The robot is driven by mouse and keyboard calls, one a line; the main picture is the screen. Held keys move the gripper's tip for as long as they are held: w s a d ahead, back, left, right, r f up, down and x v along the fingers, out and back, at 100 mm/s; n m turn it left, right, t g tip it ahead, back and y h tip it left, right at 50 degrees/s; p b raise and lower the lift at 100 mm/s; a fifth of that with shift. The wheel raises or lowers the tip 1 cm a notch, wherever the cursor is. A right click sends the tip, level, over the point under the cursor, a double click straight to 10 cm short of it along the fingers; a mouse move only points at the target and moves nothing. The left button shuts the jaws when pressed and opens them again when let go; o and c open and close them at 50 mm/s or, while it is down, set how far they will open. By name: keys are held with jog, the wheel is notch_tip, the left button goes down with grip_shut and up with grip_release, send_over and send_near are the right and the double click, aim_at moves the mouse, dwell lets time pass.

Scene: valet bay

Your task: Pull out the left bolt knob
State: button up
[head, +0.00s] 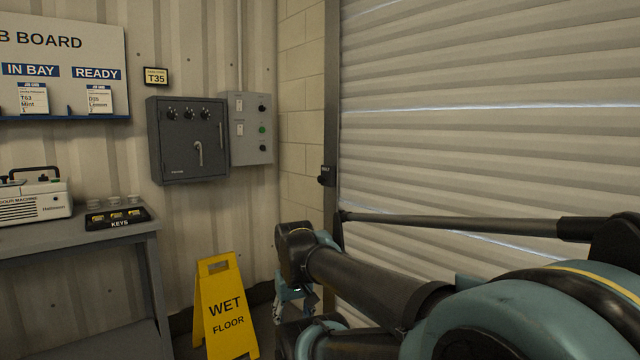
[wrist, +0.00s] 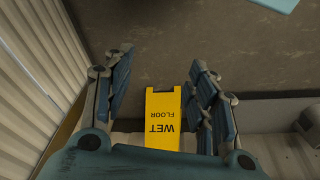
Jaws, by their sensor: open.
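The left bolt knob (head: 324,179) is a small dark knob on a black housing at the left edge of the roller door, at the dark door post. My gripper (head: 293,292) is low in front of the wall corner, below the knob and apart from it. My arm partly hides it in the head view. In the wrist view my gripper (wrist: 158,78) has its fingers spread wide with nothing between them touching. The bolt knob cannot be made out in the wrist view.
A yellow wet floor sign (head: 226,308) stands left of my gripper. A grey cabinet (head: 188,140) and switch box (head: 250,128) hang on the wall. A bench (head: 75,240) with a key tray (head: 117,218) is at left. The roller door (head: 480,110) fills the right.

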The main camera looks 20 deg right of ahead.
jog(key=w+d+r+m+h, duration=0.25)
jog(key=w+d+r, duration=0.3)
jog(key=w, duration=0.45)
jog(key=w+d+r+m+t+h, duration=0.15)
jog(key=w+d+r+h, duration=0.25)
jog(key=w+r, duration=0.5)
jog(key=w+d+r+m+g+h, duration=0.1)
jog(key=w+d+r+m+h, duration=0.25)
jog(key=w, duration=0.85)
jog(key=m+t+h, duration=0.3)
jog(key=m+h, duration=0.1)
jog(key=h, duration=0.3)
send_near(318, 180)
jog(key=x, duration=1.1)
jog(key=shift+d, duration=0.15)
jog(key=shift+c, duration=0.4)
